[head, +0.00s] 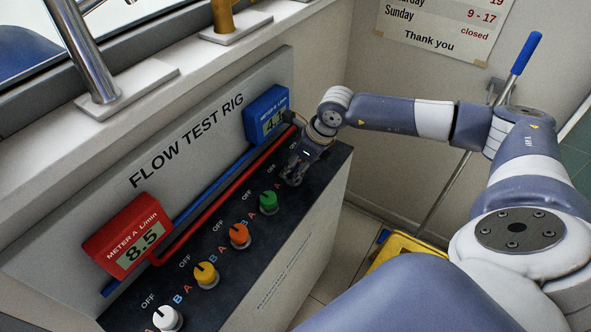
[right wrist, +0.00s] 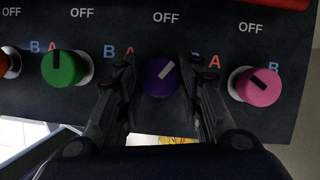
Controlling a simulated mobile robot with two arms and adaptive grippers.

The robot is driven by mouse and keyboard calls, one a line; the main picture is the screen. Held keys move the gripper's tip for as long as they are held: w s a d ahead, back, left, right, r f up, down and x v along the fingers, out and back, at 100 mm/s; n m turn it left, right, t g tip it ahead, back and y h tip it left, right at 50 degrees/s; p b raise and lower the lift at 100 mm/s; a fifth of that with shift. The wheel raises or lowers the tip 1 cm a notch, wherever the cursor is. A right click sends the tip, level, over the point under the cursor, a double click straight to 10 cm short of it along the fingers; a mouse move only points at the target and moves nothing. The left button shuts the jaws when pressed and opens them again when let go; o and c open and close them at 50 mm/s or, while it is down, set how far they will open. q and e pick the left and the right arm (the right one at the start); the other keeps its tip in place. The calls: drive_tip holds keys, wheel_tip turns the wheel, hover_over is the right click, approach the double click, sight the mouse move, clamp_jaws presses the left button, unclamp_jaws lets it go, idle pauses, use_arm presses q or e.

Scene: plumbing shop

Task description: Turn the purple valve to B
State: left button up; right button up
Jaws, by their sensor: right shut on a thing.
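The purple valve (right wrist: 160,77) is a round knob on the dark panel, seen in the right wrist view between the green and pink knobs. Its pale pointer line slants to the upper right, between OFF at the top and the blue B at its right. The red A is at its left. My right gripper (right wrist: 162,85) has one finger on each side of the knob and is shut on it. In the head view my right gripper (head: 293,172) is at the panel's far end and hides the purple valve. My left gripper is not in view.
The green knob (right wrist: 64,69) and pink knob (right wrist: 258,86) stand close on either side. Orange (head: 239,235), yellow (head: 206,275) and white (head: 167,318) knobs line the panel nearer me. The red meter (head: 126,236) reads 8.5; the blue meter (head: 268,115) is partly covered.

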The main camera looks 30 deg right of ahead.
drive_tip(key=shift+f+m+t+h+b, duration=0.2)
drive_tip(key=shift+m+t+h+b, duration=0.15)
drive_tip(key=shift+m+b, duration=0.9)
drive_tip(key=shift+r+m+h+b, duration=0.2)
drive_tip(key=shift+m+h+b, duration=0.25)
drive_tip(key=shift+m+b, duration=0.7)
drive_tip(key=o, duration=1.1)
drive_tip(key=shift+c, duration=0.2)
drive_tip(key=shift+a, duration=0.1)
drive_tip(key=v, duration=1.2)
